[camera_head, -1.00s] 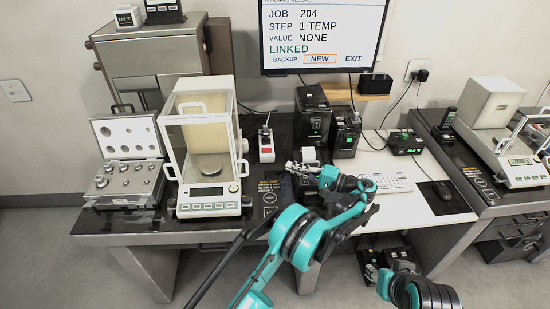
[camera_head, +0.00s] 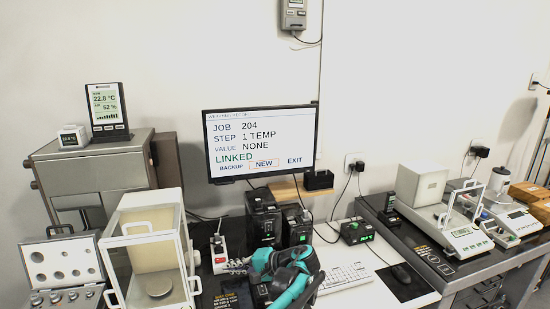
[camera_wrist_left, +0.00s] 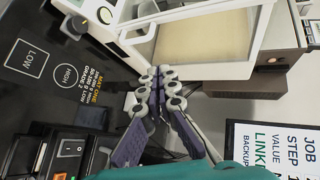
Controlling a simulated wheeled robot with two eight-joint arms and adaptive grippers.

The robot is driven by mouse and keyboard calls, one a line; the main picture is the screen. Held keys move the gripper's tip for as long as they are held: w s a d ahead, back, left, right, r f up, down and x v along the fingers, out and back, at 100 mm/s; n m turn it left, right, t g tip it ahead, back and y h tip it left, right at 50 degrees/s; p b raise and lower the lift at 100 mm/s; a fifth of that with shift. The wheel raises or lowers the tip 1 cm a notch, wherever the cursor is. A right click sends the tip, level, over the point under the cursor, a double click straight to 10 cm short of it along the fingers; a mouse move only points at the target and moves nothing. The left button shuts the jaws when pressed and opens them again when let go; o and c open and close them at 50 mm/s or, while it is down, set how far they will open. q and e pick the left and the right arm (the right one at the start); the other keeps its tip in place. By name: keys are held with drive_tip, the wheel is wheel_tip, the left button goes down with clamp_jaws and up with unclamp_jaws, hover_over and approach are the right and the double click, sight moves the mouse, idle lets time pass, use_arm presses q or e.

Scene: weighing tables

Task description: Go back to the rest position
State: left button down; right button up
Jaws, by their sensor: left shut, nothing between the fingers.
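My left gripper (camera_head: 236,266) reaches over the dark table beside the glass balance in the head view, with my teal wrist behind it. In the left wrist view its two grey linked fingers (camera_wrist_left: 158,88) meet at the tips, shut with nothing between them. The glass balance (camera_wrist_left: 190,10) lies beyond the fingertips there, with a visible gap. My right gripper is in neither current view.
The balance (camera_head: 150,205) and an open weight case (camera_head: 62,262) stand at left. A monitor (camera_head: 262,120) hangs behind. Another balance (camera_head: 465,238) stands at right.

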use_arm(q)
drive_tip(key=s+a+r+h, duration=0.1)
drive_tip(key=s+a+h, duration=0.25)
drive_tip(key=s, duration=0.35)
drive_tip(key=s+a+r+h, duration=0.2)
drive_tip(key=s+a+h, duration=0.15)
drive_tip(key=s, duration=0.25)
drive_tip(key=s+d+f+n+t+h, duration=0.1)
drive_tip(key=s+f+n+h, duration=0.1)
drive_tip(key=s, duration=0.7)
drive_tip(key=s+d+f+n+t+h, duration=0.1)
drive_tip(key=s+f+n+h, duration=0.1)
drive_tip(key=s, duration=0.7)
wheel_tip(320, 180, down, 2)
drive_tip(key=shift+s+d+t+h, duration=0.3)
drive_tip(key=shift+d+h, duration=0.05)
drive_tip(key=shift+h, duration=0.45)
